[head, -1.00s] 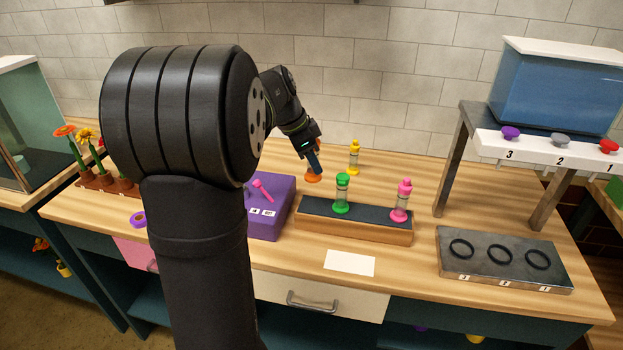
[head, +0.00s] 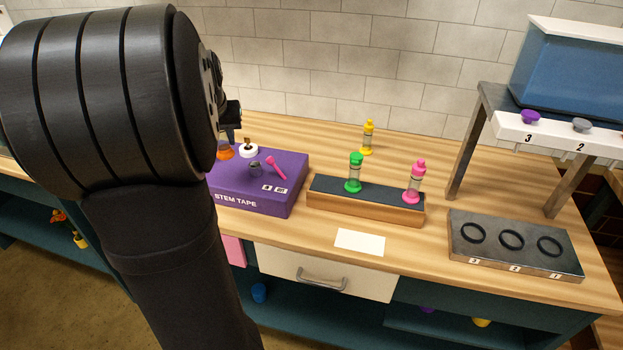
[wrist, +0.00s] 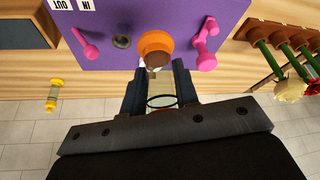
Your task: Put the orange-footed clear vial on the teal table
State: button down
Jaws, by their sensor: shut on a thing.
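My gripper (head: 231,138) is shut on the orange-footed clear vial (head: 226,152), near the back left of the purple box in the head view. The arm partly hides both. In the wrist view the vial's orange foot (wrist: 156,46) sticks out past the fingertips of my gripper (wrist: 158,78). Its clear body lies between the fingers. A wood-topped bench with a teal front (head: 420,300) stands below; no separate teal table can be made out.
The purple stem tape box (head: 250,190) holds pink and white items. Green (head: 354,172), pink (head: 414,182) and yellow (head: 367,138) vials stand to its right. A ringed grey block (head: 515,262) sits farther right. Flowers (wrist: 290,85) show in the wrist view.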

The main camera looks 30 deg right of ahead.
jog(key=shift+w+a+n, duration=0.15)
jog(key=shift+w+n, duration=0.05)
jog(key=shift+n, duration=0.2)
jog(key=shift+w+d+y, duration=0.15)
jog(key=shift+d+y, duration=0.15)
jog(key=s+d+f+m+g+h, duration=0.1)
jog(key=s+d+m, duration=0.3)
jog(key=d, duration=0.8)
jog(key=s+d+f+m+h, duration=0.1)
jog(key=s+d+m, duration=0.1)
jog(key=s+d, duration=0.65)
jog(key=s+d+f+m+g+h, duration=0.1)
jog(key=s+d+m, duration=0.15)
jog(key=d, duration=1.15)
jog(key=s+d+f+m+g, duration=0.2)
jog(key=s+d+m, duration=0.3)
jog(key=s+d, duration=0.7)
jog(key=w+f, duration=0.2)
jog(key=w, duration=0.1)
jog(key=w+f, duration=0.2)
jog(key=w, duration=0.2)
jog(key=w+a+f, duration=0.1)
jog(key=w+f, duration=0.2)
jog(key=shift+w, duration=0.25)
jog(key=shift+f+t, duration=0.3)
jog(key=shift+f, duration=1.55)
jog(key=shift+f, duration=0.15)
